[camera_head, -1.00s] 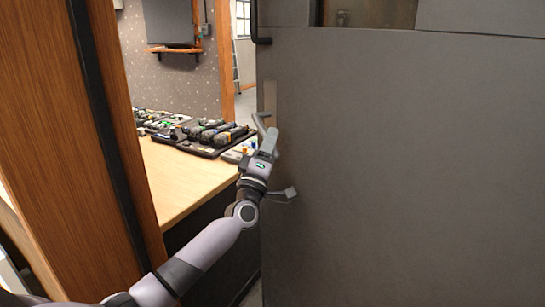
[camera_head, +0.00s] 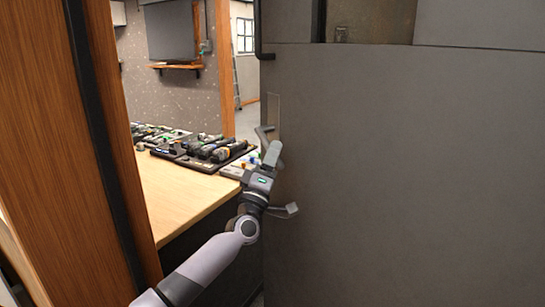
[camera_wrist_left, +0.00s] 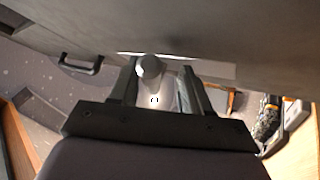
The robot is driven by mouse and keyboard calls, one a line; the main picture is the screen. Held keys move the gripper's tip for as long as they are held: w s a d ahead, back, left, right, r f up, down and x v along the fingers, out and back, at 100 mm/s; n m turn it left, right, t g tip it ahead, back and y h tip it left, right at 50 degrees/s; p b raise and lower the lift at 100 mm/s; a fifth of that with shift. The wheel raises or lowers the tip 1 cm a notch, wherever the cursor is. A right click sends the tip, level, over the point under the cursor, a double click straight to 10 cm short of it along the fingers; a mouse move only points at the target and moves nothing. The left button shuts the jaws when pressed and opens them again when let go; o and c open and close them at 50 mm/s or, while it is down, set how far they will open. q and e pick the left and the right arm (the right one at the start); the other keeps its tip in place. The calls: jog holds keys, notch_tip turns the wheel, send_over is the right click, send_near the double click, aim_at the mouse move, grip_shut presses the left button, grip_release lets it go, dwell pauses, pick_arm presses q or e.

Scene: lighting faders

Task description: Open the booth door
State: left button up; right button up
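The grey booth door (camera_head: 400,170) fills the right of the head view and stands ajar, its left edge clear of the wooden frame. Its lever handle (camera_head: 265,134) shows near that edge, partly hidden behind my left gripper (camera_head: 271,160). In the left wrist view, the rounded lever end (camera_wrist_left: 149,67) lies between the two fingers of my left gripper (camera_wrist_left: 160,80). The lever is close to the left finger, with a visible gap to the right finger. The fingers are apart; contact with the lever is unclear. My right gripper is out of view.
A wooden frame post (camera_head: 45,140) stands close on the left. Behind the opening, a wooden counter (camera_head: 175,195) carries black trays of gear (camera_head: 212,150). A black bar (camera_head: 261,30) sits at the door's upper left edge. Open floor shows beyond.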

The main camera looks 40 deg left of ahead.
pick_arm(q)
jog(key=v, duration=0.7)
